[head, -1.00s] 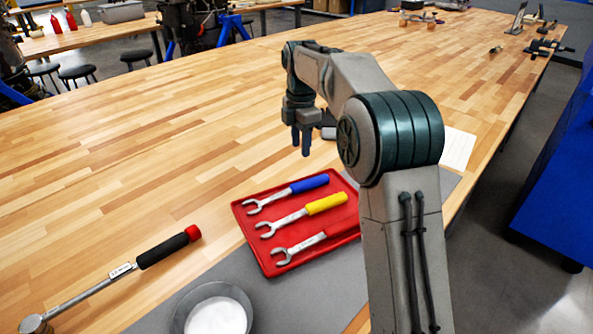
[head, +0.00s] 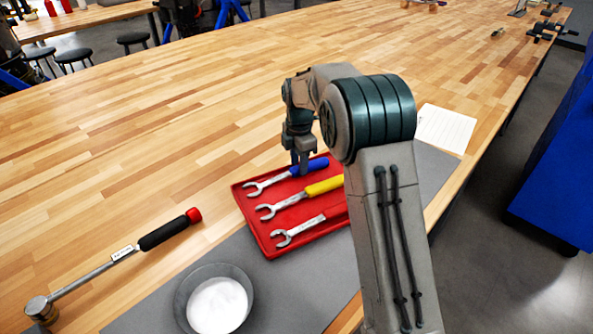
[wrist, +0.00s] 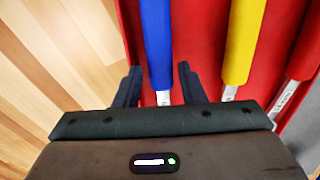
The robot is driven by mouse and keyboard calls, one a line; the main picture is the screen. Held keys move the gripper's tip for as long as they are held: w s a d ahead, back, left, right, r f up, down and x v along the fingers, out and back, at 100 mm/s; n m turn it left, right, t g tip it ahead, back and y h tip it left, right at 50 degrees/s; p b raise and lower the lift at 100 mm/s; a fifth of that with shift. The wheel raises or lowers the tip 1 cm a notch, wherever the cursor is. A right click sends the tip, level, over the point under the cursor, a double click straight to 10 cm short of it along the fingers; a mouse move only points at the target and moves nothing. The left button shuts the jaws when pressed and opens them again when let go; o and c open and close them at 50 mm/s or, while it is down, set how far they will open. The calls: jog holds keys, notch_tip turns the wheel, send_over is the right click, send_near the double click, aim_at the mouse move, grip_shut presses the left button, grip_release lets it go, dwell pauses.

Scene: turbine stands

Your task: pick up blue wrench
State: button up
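The blue wrench (head: 272,181), with a silver open-ended head and a blue handle, lies at the far side of the red tray (head: 270,246). My gripper (head: 301,168) is low over its handle in the head view. In the wrist view, the blue handle (wrist: 157,45) runs between the two fingers of my gripper (wrist: 160,82), with a gap on each side. The fingers are open and hold nothing. How far the fingertips are above the tray is hard to tell.
A yellow-handled wrench (head: 302,197) lies beside the blue one, and a third wrench (head: 298,231) lies nearer. A torque wrench (head: 110,262) lies at left. A paper sheet (head: 446,129) lies at right.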

jog(key=shift+f, duration=0.6)
grip_shut()
jog(key=shift+r, duration=0.15)
notch_tip(320, 180, up, 4)
jog(key=shift+r+b, duration=0.1)
jog(key=shift+b, duration=0.2)
jog(key=s+d+r, duration=0.2)
jog(key=d+r, duration=0.1)
jog(key=d, duration=0.2)
jog(key=s+d+r+b, duration=0.1)
jog(key=s+d+r, duration=0.2)
jog(key=d, duration=0.2)
jog(key=shift+d+r, duration=0.3)
jog(key=shift+d, duration=0.05)
jog(key=shift+w, duration=0.1)
